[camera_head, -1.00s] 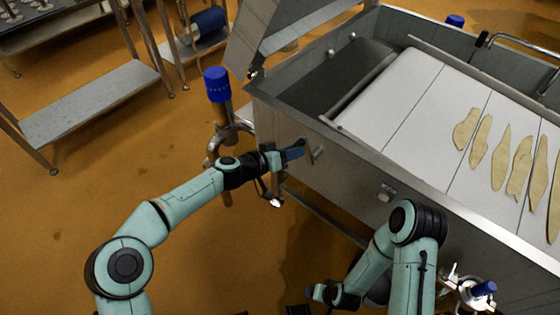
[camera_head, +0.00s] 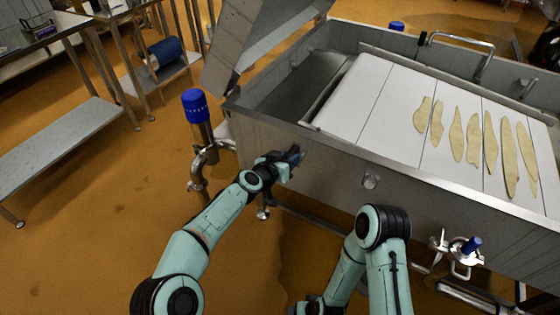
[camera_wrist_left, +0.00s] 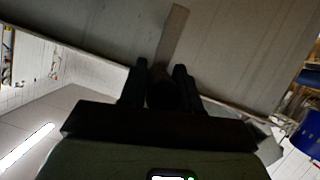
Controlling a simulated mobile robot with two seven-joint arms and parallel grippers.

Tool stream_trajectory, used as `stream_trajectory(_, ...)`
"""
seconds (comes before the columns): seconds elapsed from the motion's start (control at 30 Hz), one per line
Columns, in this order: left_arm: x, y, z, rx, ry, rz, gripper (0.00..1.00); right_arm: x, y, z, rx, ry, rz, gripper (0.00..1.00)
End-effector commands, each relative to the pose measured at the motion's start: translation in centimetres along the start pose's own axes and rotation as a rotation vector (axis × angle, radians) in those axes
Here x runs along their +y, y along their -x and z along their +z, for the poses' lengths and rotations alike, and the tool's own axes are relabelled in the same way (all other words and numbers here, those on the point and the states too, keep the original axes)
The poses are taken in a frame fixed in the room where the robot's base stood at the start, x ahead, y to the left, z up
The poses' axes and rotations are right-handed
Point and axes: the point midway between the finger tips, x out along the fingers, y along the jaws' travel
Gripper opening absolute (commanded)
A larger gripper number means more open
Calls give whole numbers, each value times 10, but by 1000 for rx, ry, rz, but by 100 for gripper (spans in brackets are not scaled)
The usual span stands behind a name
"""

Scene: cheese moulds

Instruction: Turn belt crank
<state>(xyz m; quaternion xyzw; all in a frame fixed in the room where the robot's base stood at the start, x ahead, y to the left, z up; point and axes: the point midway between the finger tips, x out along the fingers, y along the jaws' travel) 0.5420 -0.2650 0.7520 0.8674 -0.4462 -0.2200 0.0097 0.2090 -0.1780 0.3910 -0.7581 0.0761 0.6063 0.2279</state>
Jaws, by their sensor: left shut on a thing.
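The belt crank sits on the near side wall of the steel vat (camera_head: 450,186). In the left wrist view its flat metal arm (camera_wrist_left: 175,35) runs from the vat wall to a dark handle (camera_wrist_left: 160,92) between my fingers. My left gripper (camera_head: 293,156) is shut on this handle, close against the wall. In the head view my gripper hides most of the crank. The white belt (camera_head: 375,105) lies inside the vat. My right arm reaches down at the bottom of the head view, and its gripper (camera_head: 303,308) is partly cut off by the lower edge.
Several pale flat pieces (camera_head: 473,140) lie on the belt. A blue-capped post (camera_head: 195,105) with pipes stands left of my left gripper. Open floor lies at the left.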

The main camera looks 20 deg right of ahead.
Motion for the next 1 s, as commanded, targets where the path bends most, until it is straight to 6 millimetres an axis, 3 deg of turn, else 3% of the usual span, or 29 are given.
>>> stream_trajectory(0.6, 8, -6, 0, -4, -15, 1, 0, -1, 1, -2, 6, 1, -2, 69)
stream_trajectory(0.63, 8, -6, 0, -4, -15, 1, 42, -1, 1, -2, 6, 1, -2, 69)
stream_trajectory(0.67, 8, -6, 0, -4, -15, 0, 51, -1, 1, -2, 6, 1, -2, 69)
stream_trajectory(1.0, 5, -4, 0, -2, -16, -5, 53, -1, 1, -2, 5, 1, -2, 69)
